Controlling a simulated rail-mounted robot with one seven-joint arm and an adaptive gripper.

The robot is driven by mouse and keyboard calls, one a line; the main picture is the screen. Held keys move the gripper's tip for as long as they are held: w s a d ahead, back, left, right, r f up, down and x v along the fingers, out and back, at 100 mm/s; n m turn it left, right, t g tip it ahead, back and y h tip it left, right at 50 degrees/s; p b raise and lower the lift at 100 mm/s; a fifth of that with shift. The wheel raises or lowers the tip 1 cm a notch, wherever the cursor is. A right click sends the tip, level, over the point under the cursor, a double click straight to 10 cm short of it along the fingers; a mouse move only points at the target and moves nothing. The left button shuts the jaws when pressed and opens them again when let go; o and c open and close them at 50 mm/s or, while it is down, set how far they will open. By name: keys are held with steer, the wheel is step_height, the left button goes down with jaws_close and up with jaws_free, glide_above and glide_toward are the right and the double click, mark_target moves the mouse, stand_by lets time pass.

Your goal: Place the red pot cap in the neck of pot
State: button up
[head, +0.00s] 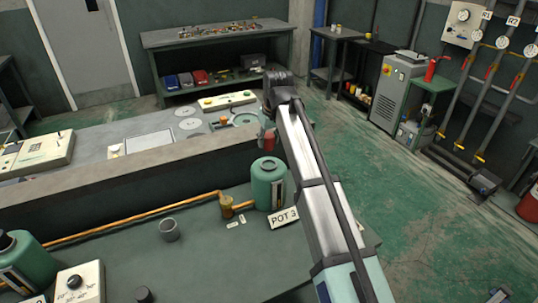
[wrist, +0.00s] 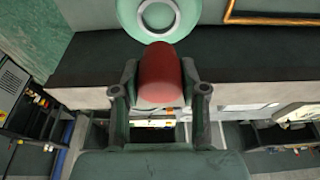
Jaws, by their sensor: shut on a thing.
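The red pot cap (wrist: 160,76) is held between the two fingers of my gripper (wrist: 159,80) in the wrist view. In the head view the cap (head: 269,141) shows as a small red shape just above the green pot (head: 267,188) by the POT 3 sign, partly hidden by my arm. In the wrist view the pot (wrist: 128,14) shows at the top edge with its pale neck ring (wrist: 158,27).
A small grey cup (head: 169,230) and a brass fitting (head: 227,207) on an orange pipe (head: 150,211) stand left of the pot. Another green pot (head: 24,262) and a control box (head: 78,284) are at lower left. A raised console (head: 80,185) lies behind.

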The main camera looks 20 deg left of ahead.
mark_target(272, 142)
steer(key=shift+f+p, duration=0.65)
steer(key=shift+f, duration=3.15)
steer(key=shift+f, duration=0.2)
steer(key=o, duration=1.1)
steer(key=shift+r, duration=0.1)
steer(key=b+v, duration=0.2)
steer(key=v, duration=1)
steer(key=shift+r, duration=0.1)
steer(key=shift+w, duration=0.1)
